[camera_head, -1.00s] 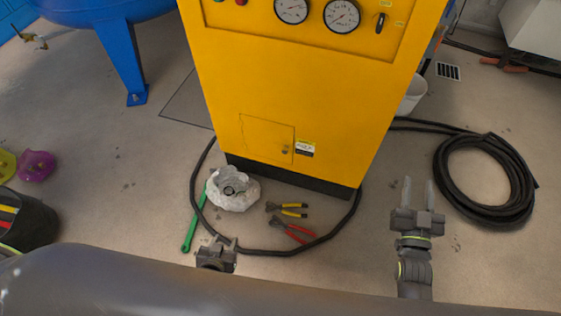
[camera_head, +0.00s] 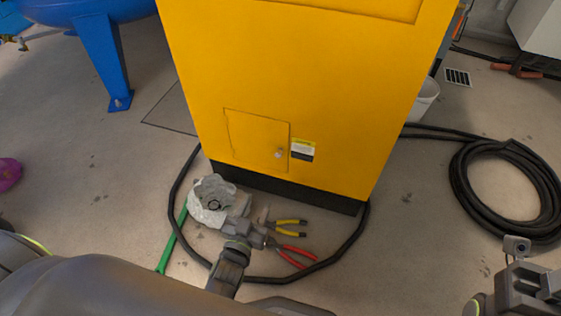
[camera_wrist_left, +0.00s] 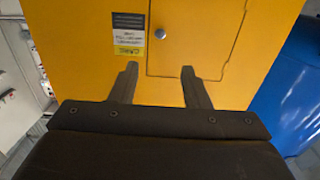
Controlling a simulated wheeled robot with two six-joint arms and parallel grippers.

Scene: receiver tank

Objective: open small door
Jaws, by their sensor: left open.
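The small door (camera_head: 257,138) is a yellow panel low on the front of the yellow cabinet (camera_head: 300,70). It is shut, flush with the cabinet front. A small round silver knob (camera_head: 279,153) sits near its lower right corner; the knob also shows in the left wrist view (camera_wrist_left: 160,34), which looks upside down. My left gripper (camera_head: 254,210) is in front of and below the door. In the left wrist view its fingers (camera_wrist_left: 160,72) are apart and empty, short of the knob. My right gripper (camera_head: 522,288) is at the lower right corner; its fingers cannot be made out.
A crumpled white bag (camera_head: 208,202), red-handled pliers (camera_head: 297,256) and yellow-handled pliers (camera_head: 290,227) lie on the floor by my left gripper. A green bar (camera_head: 172,244) lies left. A black hose (camera_head: 345,245) loops around them. A coiled hose (camera_head: 462,180) lies right.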

